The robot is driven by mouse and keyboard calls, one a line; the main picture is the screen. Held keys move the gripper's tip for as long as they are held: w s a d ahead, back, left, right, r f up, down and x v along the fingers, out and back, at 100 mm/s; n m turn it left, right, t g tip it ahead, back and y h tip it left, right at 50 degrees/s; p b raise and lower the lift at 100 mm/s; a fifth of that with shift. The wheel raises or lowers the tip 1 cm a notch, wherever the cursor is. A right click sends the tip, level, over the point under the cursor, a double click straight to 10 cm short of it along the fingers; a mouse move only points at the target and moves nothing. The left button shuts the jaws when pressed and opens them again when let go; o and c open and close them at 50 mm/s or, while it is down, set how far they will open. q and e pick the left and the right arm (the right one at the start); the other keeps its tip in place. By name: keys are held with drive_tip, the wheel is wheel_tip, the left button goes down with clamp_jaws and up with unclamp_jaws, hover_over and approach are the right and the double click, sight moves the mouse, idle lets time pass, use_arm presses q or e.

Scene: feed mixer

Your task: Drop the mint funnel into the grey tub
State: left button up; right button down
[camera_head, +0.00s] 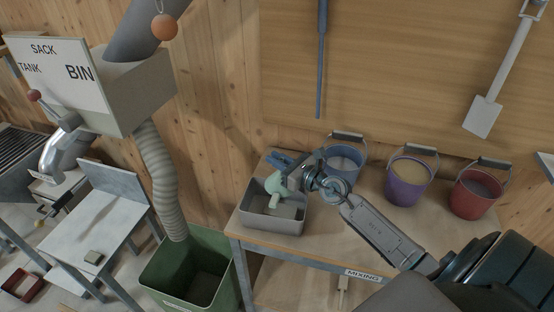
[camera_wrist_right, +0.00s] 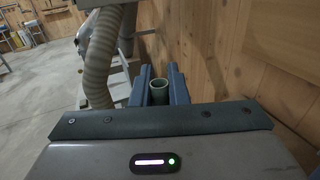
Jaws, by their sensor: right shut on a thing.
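The mint funnel (camera_head: 275,186) is pale green and hangs tilted over the grey tub (camera_head: 274,223), its spout pointing down into the tub's opening. The tub stands on the left end of the mixing table. My right gripper (camera_head: 291,170) is shut on the funnel from the right side. In the right wrist view, the round green end of the funnel (camera_wrist_right: 159,92) shows between the two blue fingers (camera_wrist_right: 160,88). I cannot tell whether the funnel touches the tub. My left gripper is not in view.
Blue (camera_head: 343,164), purple (camera_head: 407,182) and red (camera_head: 473,194) buckets stand to the right on the table (camera_head: 345,235). A green bin (camera_head: 191,270) stands on the floor at left under a ribbed hose (camera_head: 158,178). The wooden wall (camera_head: 225,110) is close behind.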

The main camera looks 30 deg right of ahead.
drive_tip(key=c, duration=1.6)
unclamp_jaws()
drive_tip(key=shift+o, duration=1.3)
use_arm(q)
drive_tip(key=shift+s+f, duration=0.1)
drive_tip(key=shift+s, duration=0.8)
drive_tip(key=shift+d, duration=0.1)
